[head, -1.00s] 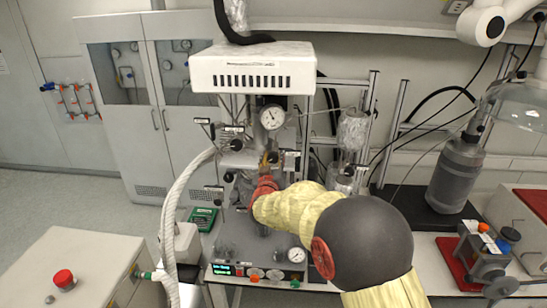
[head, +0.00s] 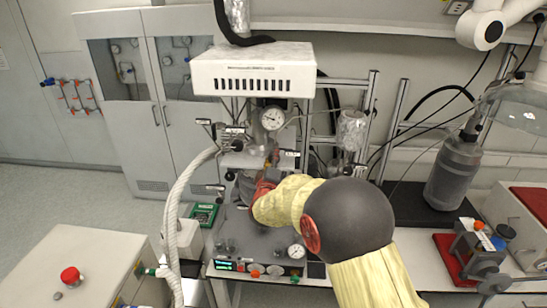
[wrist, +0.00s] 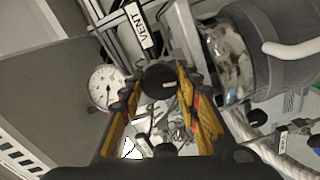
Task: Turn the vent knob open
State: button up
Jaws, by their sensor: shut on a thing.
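The vent knob (wrist: 158,82) is round and black, with a short pale mark on its face. It lies between the fingertips of my gripper (wrist: 161,75) in the wrist view, and the yellow-orange fingers are shut on it from both sides. A white tag reading VENT (wrist: 137,25) is just above the knob. In the head view my arm runs in to the reactor (head: 240,160) under its white hood, and my red and yellow wrist covers most of the gripper. I cannot make out the knob there.
A round pressure gauge (head: 273,118) is on the reactor, close above my gripper. A thick white hose (head: 180,195) hangs at its left. A glass vessel (head: 351,130) on a metal frame stands to the right.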

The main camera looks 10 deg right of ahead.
jog(key=shift+n+p, duration=0.3)
jog(key=shift+n, duration=0.8)
jog(key=o, duration=1.2)
jog(key=shift+c, duration=0.2)
jog(key=v, duration=0.8)
